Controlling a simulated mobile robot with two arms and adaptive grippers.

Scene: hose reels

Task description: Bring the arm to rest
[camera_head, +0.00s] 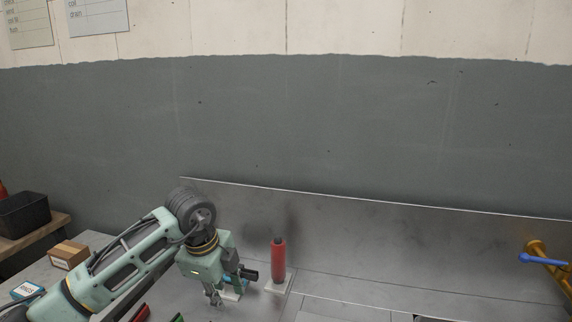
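My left arm (120,262) comes in from the left and bends down at a dark ribbed joint to my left gripper (226,289). The gripper hangs low over the grey metal worktop, left of the red upright cylinder. Its fingers are small and partly overlap a blue and white item behind them, so I cannot tell whether they are open or shut. My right gripper is not in view.
A red cylinder (279,262) with a dark top stands on a pale base close to the gripper's right. A brass fitting with a blue lever (541,260) is at the far right. A cardboard box (69,254) and black bin (23,215) stand left. A metal backsplash (400,232) runs behind.

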